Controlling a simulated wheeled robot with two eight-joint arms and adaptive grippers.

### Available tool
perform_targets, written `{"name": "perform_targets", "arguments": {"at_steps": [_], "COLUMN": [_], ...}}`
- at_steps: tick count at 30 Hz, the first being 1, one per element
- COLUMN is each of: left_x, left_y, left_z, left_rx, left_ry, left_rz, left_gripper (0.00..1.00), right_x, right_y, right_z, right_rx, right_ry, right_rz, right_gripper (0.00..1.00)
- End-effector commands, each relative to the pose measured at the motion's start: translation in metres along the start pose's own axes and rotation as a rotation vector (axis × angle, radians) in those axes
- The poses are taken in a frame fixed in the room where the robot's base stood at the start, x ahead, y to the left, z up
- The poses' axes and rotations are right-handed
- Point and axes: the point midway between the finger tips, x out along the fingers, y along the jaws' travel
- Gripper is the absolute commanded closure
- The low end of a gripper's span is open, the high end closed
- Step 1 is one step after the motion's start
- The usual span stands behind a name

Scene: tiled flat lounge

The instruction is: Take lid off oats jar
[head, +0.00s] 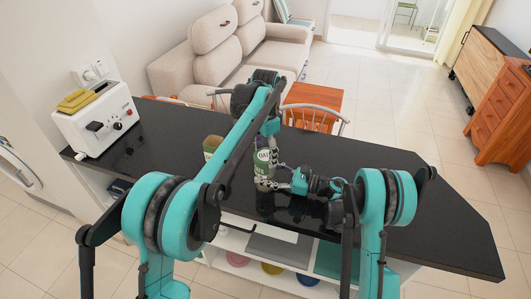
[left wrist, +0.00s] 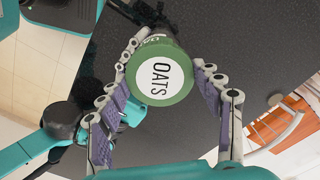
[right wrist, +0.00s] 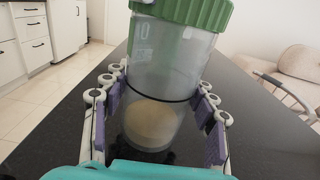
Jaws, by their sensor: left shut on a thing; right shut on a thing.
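The oats jar (head: 263,170) stands on the dark counter, a clear jar with a green lid; pale oats fill the bottom of it in the right wrist view (right wrist: 152,125). The green lid (left wrist: 160,78) has a white disc reading OATS. My left gripper (left wrist: 170,58) reaches from above and is shut on the lid, fingers on both sides. My right gripper (right wrist: 160,88) comes from the right side and is shut around the clear jar body. In the right wrist view the lid (right wrist: 185,10) is at the top of the jar, partly cut off; I cannot tell whether its rim is loose.
Another container (head: 211,146) with a brownish top stands left of the jar, close to my left arm. A white toaster (head: 97,120) is at the counter's left end. The counter's right part (head: 440,215) is clear. A chair (head: 312,117) stands behind the counter.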

Motion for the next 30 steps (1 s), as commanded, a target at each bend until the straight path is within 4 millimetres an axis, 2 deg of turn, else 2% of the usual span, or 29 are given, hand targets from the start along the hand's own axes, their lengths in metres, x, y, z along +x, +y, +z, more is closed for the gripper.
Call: {"name": "perform_targets", "arguments": {"at_steps": [12,18,23,30], "left_x": [-0.0002,-0.0005,-0.0006,-0.0005], "left_y": [-0.0005,-0.0005,-0.0006,-0.0008], "left_z": [0.0,0.0,0.0,0.0], "left_rx": [-1.01,-1.447,-1.637,-1.638], "left_ry": [0.001,0.001,0.002,0.002], "left_rz": [-0.001,-0.001,-0.001,-0.001], "left_gripper": [0.69,0.69,0.69,0.69], "right_x": [0.0,0.0,0.0,0.0], "right_y": [0.0005,0.0006,0.0006,0.0004], "right_z": [0.0004,0.0004,0.0005,0.0004], "right_rx": [0.0,0.0,0.0,0.0], "right_ry": [-0.001,-0.001,-0.001,-0.001], "right_rz": [0.001,0.001,0.001,0.001], "right_gripper": [1.0,1.0,1.0,1.0]}}
